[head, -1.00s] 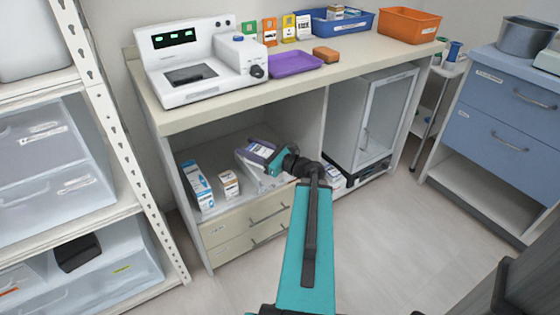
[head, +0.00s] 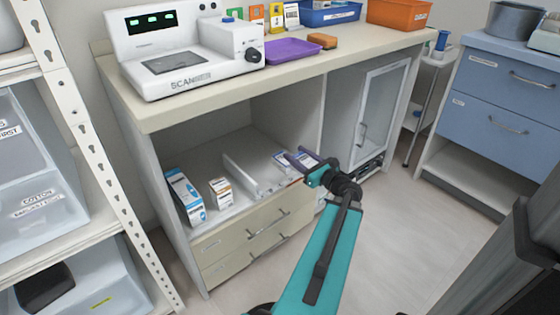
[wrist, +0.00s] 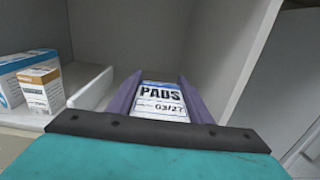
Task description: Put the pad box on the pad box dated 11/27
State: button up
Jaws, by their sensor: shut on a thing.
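My gripper (head: 302,162) is shut on a pad box (wrist: 161,100), its purple fingers on either side of it. In the wrist view the box is white with a blue top band and reads PADS and 03/27. In the head view the held box (head: 306,158) is small and partly covered by the fingers, at the front right of the open shelf under the counter.
A blue-and-white carton (head: 185,195) and a small brown-and-white carton (head: 221,192) stand at the shelf's left. Low pale dividers (head: 241,177) lie right of them. An upright panel (head: 312,122) bounds the shelf's right, with a glass-door cabinet (head: 378,115) beyond. Drawers (head: 243,238) are below.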

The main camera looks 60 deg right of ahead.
jog(key=shift+w, duration=0.1)
jog(key=b, duration=0.5)
send_over(278, 153)
jog(key=s, duration=0.1)
jog(key=shift+s+a+f, duration=0.15)
jog(key=shift+a+f, duration=0.2)
jog(key=shift+f, duration=0.3)
jog(key=shift+w+d+f, duration=0.1)
jog(key=shift+w+d, duration=0.1)
jog(key=shift+w, duration=0.15)
jog(key=shift+w+d+f+b, duration=0.1)
jog(key=shift+w+f+b, duration=0.05)
jog(key=shift+f+b, duration=0.4)
jog(key=shift+w+d+f+b, duration=0.1)
jog(key=shift+f+b, duration=0.2)
jog(key=shift+f, duration=0.3)
jog(key=shift+f+b, duration=0.3)
jog(key=shift+f, duration=0.25)
jog(key=shift+f, duration=0.15)
jog(key=o, duration=1.1)
